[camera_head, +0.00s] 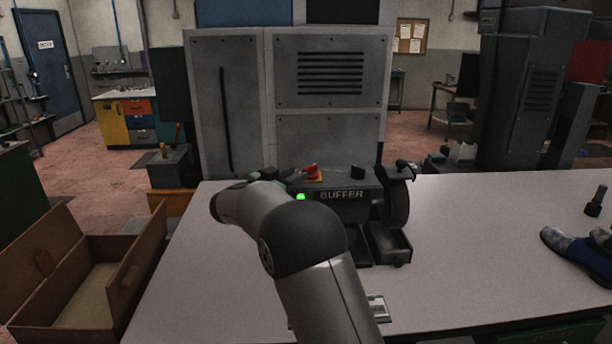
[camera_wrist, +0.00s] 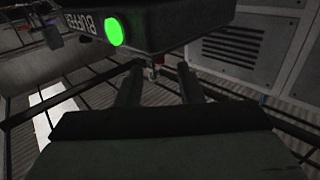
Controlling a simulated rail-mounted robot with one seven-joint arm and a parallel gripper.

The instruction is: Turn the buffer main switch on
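The buffer (camera_head: 342,194) is a dark grey machine with a "BUFFER" label on the bench; it also shows upside down in the wrist view (camera_wrist: 185,22). Its green lamp (camera_head: 300,197) is lit, and shows large in the wrist view (camera_wrist: 117,30). A red control on a yellow base (camera_head: 313,173) and a black knob (camera_head: 357,172) are on its top. My gripper (camera_wrist: 159,68) is open at the lamp end of the buffer. A small grey and reddish part (camera_wrist: 154,72) shows between its fingertips; I cannot tell whether it is the main switch or whether they touch. My arm hides the gripper in the head view.
A wheel (camera_head: 397,200) and a dark tray (camera_head: 388,245) are at the buffer's right. A shoe (camera_head: 580,250) lies on the bench at far right. An open brown box (camera_head: 85,280) is at left. The bench (camera_head: 480,230) between buffer and shoe is clear.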

